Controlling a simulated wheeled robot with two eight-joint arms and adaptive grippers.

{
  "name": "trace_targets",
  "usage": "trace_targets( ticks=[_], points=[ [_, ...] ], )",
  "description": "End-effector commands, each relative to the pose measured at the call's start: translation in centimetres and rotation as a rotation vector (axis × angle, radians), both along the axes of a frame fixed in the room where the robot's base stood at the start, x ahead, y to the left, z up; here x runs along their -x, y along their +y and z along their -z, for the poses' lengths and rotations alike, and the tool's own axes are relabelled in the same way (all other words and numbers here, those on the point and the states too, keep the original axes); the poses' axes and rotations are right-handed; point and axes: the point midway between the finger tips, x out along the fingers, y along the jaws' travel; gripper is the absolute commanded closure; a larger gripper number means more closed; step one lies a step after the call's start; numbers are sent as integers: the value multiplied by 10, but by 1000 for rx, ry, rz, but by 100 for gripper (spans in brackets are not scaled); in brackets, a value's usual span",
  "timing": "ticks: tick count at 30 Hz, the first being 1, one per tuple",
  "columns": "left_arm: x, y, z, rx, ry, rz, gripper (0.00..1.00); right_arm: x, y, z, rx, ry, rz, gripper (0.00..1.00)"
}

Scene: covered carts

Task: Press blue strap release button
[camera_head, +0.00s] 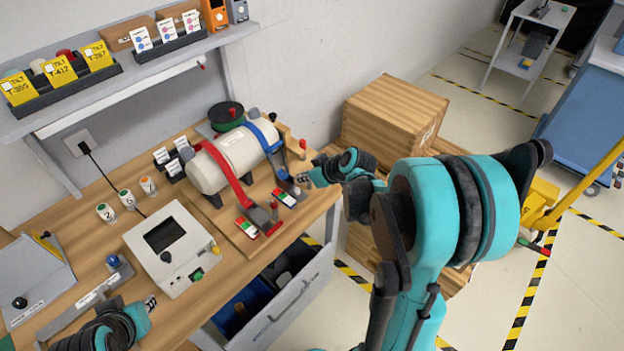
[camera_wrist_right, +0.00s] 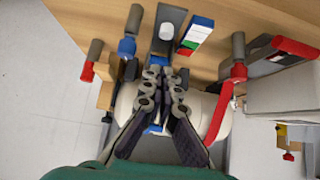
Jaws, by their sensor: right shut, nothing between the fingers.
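A white cylinder (camera_head: 232,158) lies on a wooden board on the bench. A red strap (camera_head: 228,176) and a blue strap (camera_head: 266,138) cross it. The blue strap runs down to a grey buckle (camera_head: 288,186). In the right wrist view, a grey plate (camera_wrist_right: 170,16) with a pale round button-like part (camera_wrist_right: 167,31) lies beyond the fingertips. My right gripper (camera_head: 303,180) is shut and empty beside the blue strap's buckle; its fingers (camera_wrist_right: 165,75) cover part of the strap. I cannot tell whether they touch it. My left gripper (camera_head: 150,302) is at the bench's lower left, its jaws unclear.
Indicator blocks (camera_head: 284,197) and (camera_head: 246,228) lie beside the buckles. A white box with a screen (camera_head: 170,248) stands left of the board. An open drawer (camera_head: 290,307) juts below the bench. A wooden crate (camera_head: 393,117) stands behind my right arm.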

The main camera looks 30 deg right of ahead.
Motion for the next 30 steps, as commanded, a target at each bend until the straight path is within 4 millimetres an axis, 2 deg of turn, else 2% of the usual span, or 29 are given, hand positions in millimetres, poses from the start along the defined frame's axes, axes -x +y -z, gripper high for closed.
trace_targets(
  ticks=[2, 6, 9, 23, 30],
  points=[
    [0, 0, 7, 0, 0, 0, 79, -11, 4, 14, 1, 0, -3, 100],
    [0, 0, 16, 0, 0, 0, 79, -8, 3, 35, 1, 0, 1, 100],
    [0, 0, 19, 0, 0, 0, 79, -8, 3, 44, 1, 0, 1, 100],
    [0, 0, 20, 0, 0, 0, 79, -8, 3, 49, 0, 1, 0, 100],
    [0, 0, 39, 0, 0, 0, 79, -8, 3, 69, 0, 1, -1, 100]
  ],
)
